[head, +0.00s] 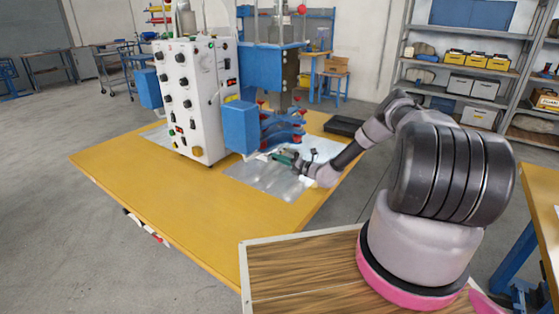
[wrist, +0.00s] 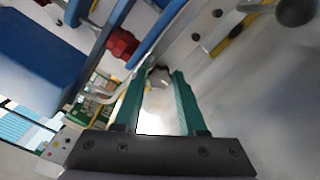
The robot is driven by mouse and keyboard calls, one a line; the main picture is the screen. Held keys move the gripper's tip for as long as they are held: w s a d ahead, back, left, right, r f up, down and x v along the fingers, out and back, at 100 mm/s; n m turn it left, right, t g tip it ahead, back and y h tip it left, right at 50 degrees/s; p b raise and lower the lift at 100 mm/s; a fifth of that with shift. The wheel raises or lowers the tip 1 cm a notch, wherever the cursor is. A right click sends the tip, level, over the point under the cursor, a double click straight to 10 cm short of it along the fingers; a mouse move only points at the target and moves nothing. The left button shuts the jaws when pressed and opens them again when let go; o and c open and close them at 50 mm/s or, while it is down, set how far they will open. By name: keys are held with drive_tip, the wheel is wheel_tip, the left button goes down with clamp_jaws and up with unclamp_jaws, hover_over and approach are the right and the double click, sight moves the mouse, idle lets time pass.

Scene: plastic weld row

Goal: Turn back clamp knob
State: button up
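The welding machine's blue clamp arms (head: 280,132) carry several red knobs. One red knob (wrist: 122,45) shows in the wrist view, left of and beyond my fingertips. I cannot tell which knob is the back clamp knob. My gripper (head: 284,158) is at the clamp's lower front, low over the table; in the wrist view, my gripper (wrist: 158,72) has two green fingers standing apart. A small grey rounded part (wrist: 158,76) shows between the tips; I cannot tell whether they touch it. No red knob is between the fingers.
A white control box (head: 195,95) with black knobs stands left of the clamps. A shiny metal plate (head: 265,182) lies on the yellow table (head: 140,185). A black ball (wrist: 295,10) shows at the wrist view's upper right. The table's front left is clear.

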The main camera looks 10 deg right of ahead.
clamp_jaws()
